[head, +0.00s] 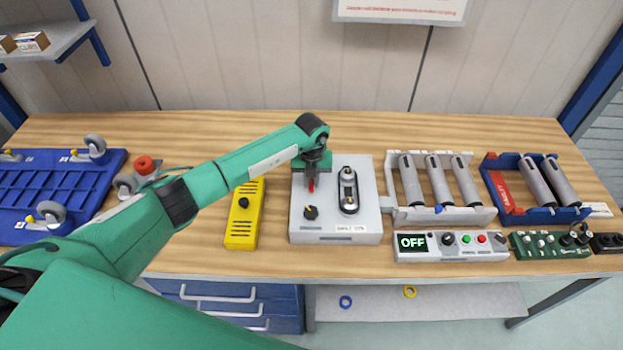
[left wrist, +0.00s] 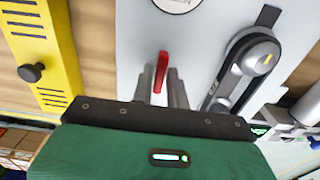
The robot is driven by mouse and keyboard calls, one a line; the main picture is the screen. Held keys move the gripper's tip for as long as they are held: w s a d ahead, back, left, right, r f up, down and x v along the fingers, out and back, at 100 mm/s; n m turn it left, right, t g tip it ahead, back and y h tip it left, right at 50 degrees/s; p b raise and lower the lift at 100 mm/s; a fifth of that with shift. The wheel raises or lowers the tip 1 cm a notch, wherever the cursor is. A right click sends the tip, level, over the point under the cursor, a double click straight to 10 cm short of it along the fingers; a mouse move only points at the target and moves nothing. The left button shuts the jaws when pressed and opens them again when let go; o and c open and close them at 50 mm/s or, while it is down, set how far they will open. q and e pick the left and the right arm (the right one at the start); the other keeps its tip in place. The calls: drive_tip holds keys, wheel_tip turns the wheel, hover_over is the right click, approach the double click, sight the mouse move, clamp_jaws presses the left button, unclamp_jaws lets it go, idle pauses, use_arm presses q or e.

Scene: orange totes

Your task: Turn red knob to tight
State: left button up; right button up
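The red knob (head: 311,186) is a narrow handle on a light grey box (head: 365,225) on the bench. My left gripper (head: 311,178) is above it, pointing down. In the left wrist view the red knob (left wrist: 161,72) sits between the two grey fingertips of my left gripper (left wrist: 161,80). The fingers are a little apart with the knob between them; whether they touch it is unclear. Any tight marking near the knob cannot be made out. My right gripper is not in view.
The box also carries a black knob (head: 310,212) and a belt-and-pulley unit (head: 348,190). A yellow box (head: 243,215) stands to its left. Roller racks (head: 440,213) and an "OFF" panel (head: 450,247) are to the right. A blue wheeled frame (head: 60,185) lies at the left.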

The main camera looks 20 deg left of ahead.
use_arm(q)
clamp_jaws()
drive_tip(key=shift+f+m+b, duration=0.15)
drive_tip(key=shift+m+b, duration=0.45)
drive_tip(key=shift+b, duration=0.4)
drive_tip(key=m+b, duration=1.3)
drive_tip(key=b, duration=0.4)
drive_tip(key=shift+m+b, duration=0.35)
drive_tip(key=shift+m, duration=0.05)
drive_tip(key=shift+m+b, duration=0.7)
drive_tip(key=shift+r+m+b, duration=0.2)
drive_tip(key=shift+m+b, duration=0.5)
drive_tip(key=shift+m, duration=0.2)
